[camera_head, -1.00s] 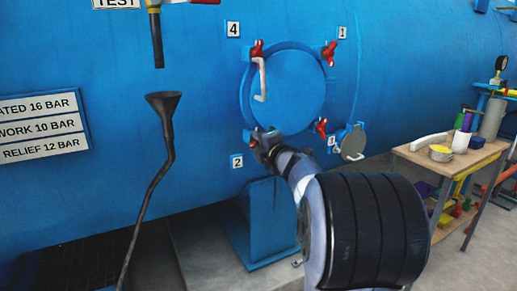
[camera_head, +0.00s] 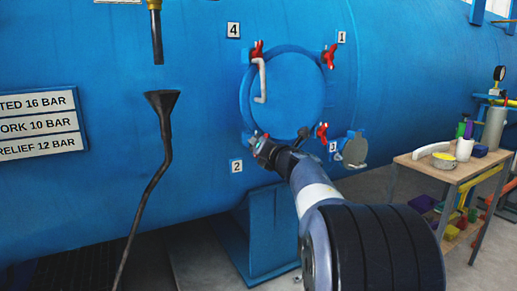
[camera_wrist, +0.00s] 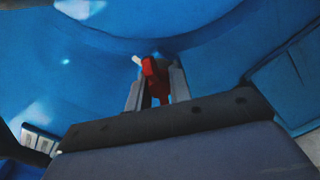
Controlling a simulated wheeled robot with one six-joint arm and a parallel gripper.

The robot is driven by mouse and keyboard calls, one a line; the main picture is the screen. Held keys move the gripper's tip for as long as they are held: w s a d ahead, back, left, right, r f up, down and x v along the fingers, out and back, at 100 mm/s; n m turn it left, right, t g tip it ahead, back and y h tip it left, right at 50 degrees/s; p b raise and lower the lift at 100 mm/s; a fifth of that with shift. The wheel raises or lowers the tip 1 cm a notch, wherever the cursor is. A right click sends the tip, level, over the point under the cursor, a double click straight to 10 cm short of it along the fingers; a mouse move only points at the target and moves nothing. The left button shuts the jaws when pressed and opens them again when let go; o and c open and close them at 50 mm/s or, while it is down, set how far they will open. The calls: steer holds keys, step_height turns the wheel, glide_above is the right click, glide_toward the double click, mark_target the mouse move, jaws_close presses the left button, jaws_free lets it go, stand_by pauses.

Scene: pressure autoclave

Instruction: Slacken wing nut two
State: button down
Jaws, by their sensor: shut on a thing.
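Wing nut two is red and sits at the lower left of the round blue door (camera_head: 290,95), above the label "2" (camera_head: 237,166). In the wrist view the red wing nut (camera_wrist: 152,80) stands between the two fingers of my gripper (camera_wrist: 156,88). My gripper (camera_head: 261,146) is shut on it. In the head view the gripper hides most of this nut. A small pale tip (camera_wrist: 137,60) shows beside the nut in the wrist view.
Red wing nuts four (camera_head: 257,50), one (camera_head: 330,56) and three (camera_head: 322,132) ring the door. A white handle (camera_head: 262,80) is on the door. A grey round flap (camera_head: 355,151) hangs at right. A black funnel (camera_head: 162,103) stands left; a wooden bench (camera_head: 440,172) stands right.

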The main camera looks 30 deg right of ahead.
steer(key=shift+n, duration=0.4)
steer(key=c, duration=1.3)
jaws_free()
steer(key=s, duration=0.5)
steer(key=s+p, duration=0.1)
steer(key=s, duration=0.4)
steer(key=shift+s+d, duration=0.2)
steer(key=shift+s, duration=0.2)
